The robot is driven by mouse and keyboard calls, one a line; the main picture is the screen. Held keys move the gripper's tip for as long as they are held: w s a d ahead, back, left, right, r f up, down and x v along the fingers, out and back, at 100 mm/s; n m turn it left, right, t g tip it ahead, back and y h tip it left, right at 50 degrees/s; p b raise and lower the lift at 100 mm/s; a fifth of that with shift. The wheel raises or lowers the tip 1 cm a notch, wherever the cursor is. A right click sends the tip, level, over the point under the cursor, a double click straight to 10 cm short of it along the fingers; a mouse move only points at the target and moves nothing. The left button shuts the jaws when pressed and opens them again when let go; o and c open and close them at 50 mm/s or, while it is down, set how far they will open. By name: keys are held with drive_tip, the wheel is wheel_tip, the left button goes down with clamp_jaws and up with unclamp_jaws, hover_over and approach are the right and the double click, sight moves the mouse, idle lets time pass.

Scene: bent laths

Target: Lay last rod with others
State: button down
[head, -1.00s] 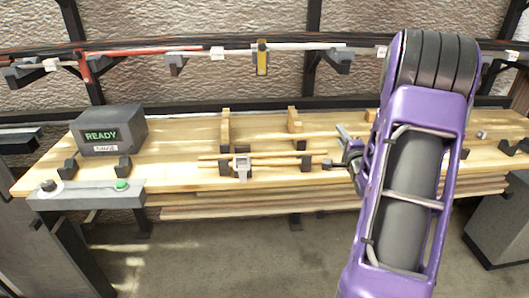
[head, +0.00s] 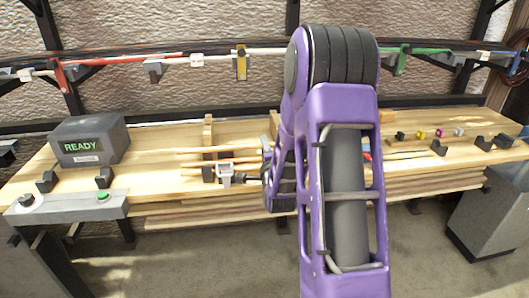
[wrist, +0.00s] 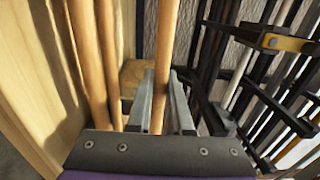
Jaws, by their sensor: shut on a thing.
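My gripper (head: 266,146) is shut on a pale wooden rod (head: 215,149), which reaches out to the left over the bench. In the wrist view the held rod (wrist: 165,45) runs between the two grey fingers (wrist: 163,105). Two other rods (wrist: 82,40) (wrist: 106,40) lie side by side to its left, with a gap between them and the held one. In the head view these two rods (head: 190,164) lie in front of the held rod, near a grey clamp-like piece (head: 225,172). My arm hides their right ends. I cannot tell whether the held rod touches a support.
A wooden upright (head: 208,132) stands by the rods on the bench (head: 150,140). A grey box reading READY (head: 88,140) stands at the left, behind a button panel (head: 65,202). Several small coloured pieces (head: 420,134) and dark holders lie at the right. A wall rail holds coloured rods.

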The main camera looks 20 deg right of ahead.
wheel_tip(320, 180, down, 2)
drive_tip(key=shift+f, duration=0.2)
drive_tip(key=shift+r, duration=0.1)
drive_tip(key=shift+f+b, duration=0.35)
drive_tip(key=shift+b, duration=0.2)
drive_tip(key=shift+f+b, duration=0.35)
drive_tip(key=shift+b, duration=0.1)
